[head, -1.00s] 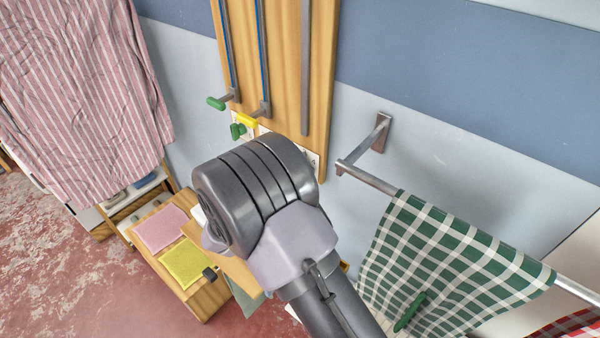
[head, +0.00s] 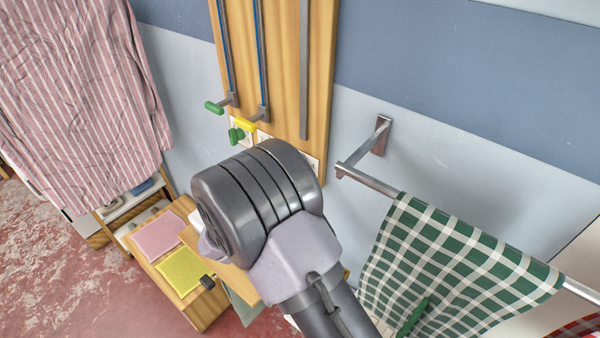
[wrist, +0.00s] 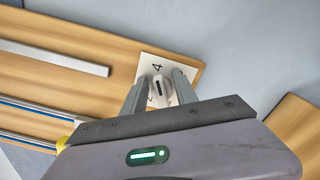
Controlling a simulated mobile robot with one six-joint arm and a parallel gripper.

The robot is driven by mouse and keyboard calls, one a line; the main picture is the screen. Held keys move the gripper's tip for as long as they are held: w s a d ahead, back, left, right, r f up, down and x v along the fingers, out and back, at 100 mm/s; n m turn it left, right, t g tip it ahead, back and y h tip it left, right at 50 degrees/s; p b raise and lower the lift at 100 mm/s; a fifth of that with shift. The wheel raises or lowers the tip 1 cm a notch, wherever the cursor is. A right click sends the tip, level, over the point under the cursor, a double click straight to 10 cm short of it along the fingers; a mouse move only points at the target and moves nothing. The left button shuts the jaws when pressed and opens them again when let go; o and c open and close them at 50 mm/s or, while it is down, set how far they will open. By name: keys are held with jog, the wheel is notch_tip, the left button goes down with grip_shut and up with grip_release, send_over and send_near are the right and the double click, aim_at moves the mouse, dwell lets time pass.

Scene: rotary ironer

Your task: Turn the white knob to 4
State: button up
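The white knob (wrist: 165,91) sits on a white plate (wrist: 148,67) on the wooden board and bears a dark mark. The numeral 4 is printed on the plate above the knob in the wrist view; other marks are partly covered. My gripper (wrist: 160,76) is open, with one finger on each side of the knob. I cannot tell whether either finger touches it. In the head view my arm hides the knob and the fingers; only an edge of the white plate (head: 314,166) shows.
The wooden board (head: 285,75) carries metal rails, a green handle (head: 215,107), a yellow handle (head: 246,125) and a green knob (head: 236,135). A rail with a green checked cloth (head: 450,265) is at the right. Pink (head: 158,236) and yellow (head: 184,271) cloths lie lower left.

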jog(key=shift+a, duration=0.1)
jog(key=p+v, duration=0.3)
jog(key=v, duration=1.4)
